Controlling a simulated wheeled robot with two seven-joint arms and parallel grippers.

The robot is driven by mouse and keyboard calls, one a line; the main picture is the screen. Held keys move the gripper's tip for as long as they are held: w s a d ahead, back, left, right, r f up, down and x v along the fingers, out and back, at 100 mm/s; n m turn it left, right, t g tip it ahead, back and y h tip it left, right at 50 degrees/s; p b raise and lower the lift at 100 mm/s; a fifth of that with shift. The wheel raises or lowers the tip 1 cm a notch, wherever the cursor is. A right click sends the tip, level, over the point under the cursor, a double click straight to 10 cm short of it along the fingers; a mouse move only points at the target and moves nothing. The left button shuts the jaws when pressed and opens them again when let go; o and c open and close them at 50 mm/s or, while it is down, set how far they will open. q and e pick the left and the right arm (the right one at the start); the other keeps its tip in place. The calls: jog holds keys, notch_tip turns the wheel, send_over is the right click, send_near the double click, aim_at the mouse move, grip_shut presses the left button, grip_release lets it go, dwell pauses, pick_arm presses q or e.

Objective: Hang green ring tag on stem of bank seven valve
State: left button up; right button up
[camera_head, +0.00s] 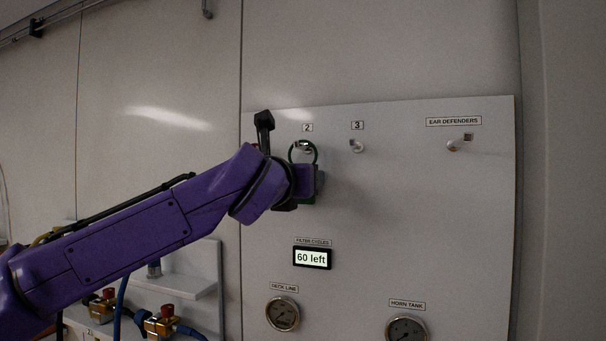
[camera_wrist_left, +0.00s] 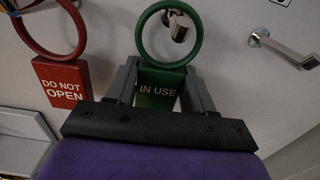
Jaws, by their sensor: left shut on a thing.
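The green ring tag has a round ring (camera_head: 315,153) above a plate reading IN USE (camera_wrist_left: 157,92). My left gripper (camera_head: 308,182) is shut on its plate, in front of the white panel by the peg labelled 2 (camera_head: 302,145). In the wrist view the metal peg (camera_wrist_left: 178,26) shows inside the ring; I cannot tell whether the ring is around it or only in front. Brass valves with red tops (camera_head: 160,322) and (camera_head: 104,303) sit at the lower left, partly behind my arm. No bank seven label is readable. My right gripper is out of view.
A red DO NOT OPEN tag (camera_wrist_left: 62,82) hangs left of the green one. Peg 3 (camera_head: 357,146) is empty; the EAR DEFENDERS peg (camera_head: 455,145) is at right. A grey shelf (camera_head: 190,287) is above the valves. The panel display (camera_head: 311,258) reads 60 left.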

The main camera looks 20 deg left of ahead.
pick_arm(q)
jog(key=shift+s+f, duration=0.15)
jog(key=shift+f, duration=0.05)
jog(key=o, duration=0.6)
jog(key=shift+b, duration=0.3)
jog(key=o, duration=0.4)
jog(key=shift+w, duration=0.2)
jog(key=shift+s, duration=0.1)
jog(key=s+b, duration=0.5)
jog(key=s, duration=0.5)
jog(key=shift+s+a+f, duration=0.15)
jog(key=shift+s, duration=0.1)
